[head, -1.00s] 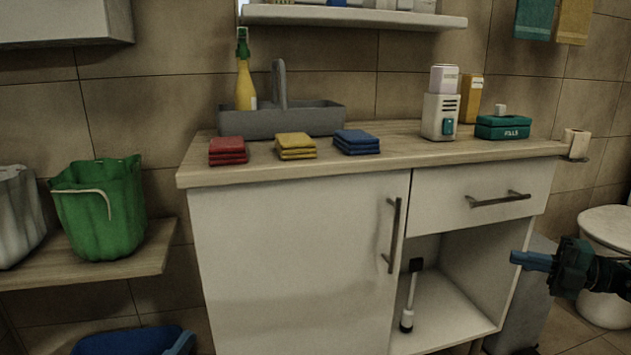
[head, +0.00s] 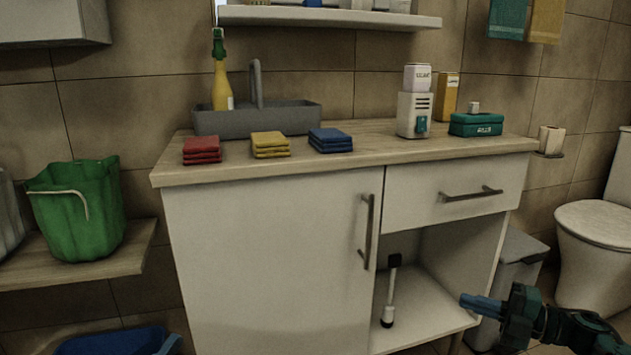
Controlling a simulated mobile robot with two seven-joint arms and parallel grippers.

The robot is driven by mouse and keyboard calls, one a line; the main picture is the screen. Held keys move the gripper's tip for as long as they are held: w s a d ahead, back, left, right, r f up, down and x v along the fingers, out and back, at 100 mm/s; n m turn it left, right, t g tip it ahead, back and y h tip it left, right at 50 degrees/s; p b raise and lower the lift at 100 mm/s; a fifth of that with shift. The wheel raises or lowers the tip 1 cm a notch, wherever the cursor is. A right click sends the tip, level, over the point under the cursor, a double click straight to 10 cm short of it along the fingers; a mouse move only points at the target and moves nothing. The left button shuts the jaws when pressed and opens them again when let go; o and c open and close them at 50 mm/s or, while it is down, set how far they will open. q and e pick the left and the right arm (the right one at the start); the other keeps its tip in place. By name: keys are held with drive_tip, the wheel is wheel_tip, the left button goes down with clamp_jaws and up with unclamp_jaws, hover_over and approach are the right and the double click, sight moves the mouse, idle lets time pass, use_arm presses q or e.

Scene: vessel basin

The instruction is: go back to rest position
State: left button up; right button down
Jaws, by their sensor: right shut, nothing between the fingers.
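My right gripper (head: 482,304) shows at the lower right of the head view, with blue fingers and a dark green body. Its fingers are shut and empty. They point left, in front of the right edge of the cabinet's open lower compartment (head: 430,285). I cannot tell whether they touch the cabinet. My left gripper is not in view.
The white cabinet (head: 265,265) fills the middle, with red (head: 202,151), yellow (head: 270,145) and blue cloths (head: 330,140) and a grey caddy (head: 290,117) on top. A grey bin (head: 522,260) and toilet (head: 597,240) stand at right. A green bucket (head: 85,215) sits left.

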drive_tip(key=s+a+f+m, duration=0.2)
drive_tip(key=s+a+m, duration=0.3)
drive_tip(key=s+a, duration=0.95)
drive_tip(key=s+a+r+m+t, duration=0.1)
drive_tip(key=s+a+r+m, duration=0.5)
drive_tip(key=s+a, duration=0.5)
drive_tip(key=w+r+m+t+h, duration=0.3)
drive_tip(key=w+r+m+t, duration=0.1)
drive_tip(key=r+m+t, duration=0.45)
use_arm(q)
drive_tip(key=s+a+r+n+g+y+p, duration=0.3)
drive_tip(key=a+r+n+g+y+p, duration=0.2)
drive_tip(key=p, duration=3.6)
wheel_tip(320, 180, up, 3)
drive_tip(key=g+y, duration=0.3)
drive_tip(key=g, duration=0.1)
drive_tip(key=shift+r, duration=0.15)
use_arm(e)
drive_tip(key=s+d+r+m+g+h, duration=0.3)
drive_tip(key=d+r+m+g+h, duration=0.2)
drive_tip(key=r+g+h, duration=0.2)
drive_tip(key=shift+d+r+g+h, duration=0.25)
drive_tip(key=shift+d+g+h, duration=0.1)
drive_tip(key=shift+g+h, duration=0.55)
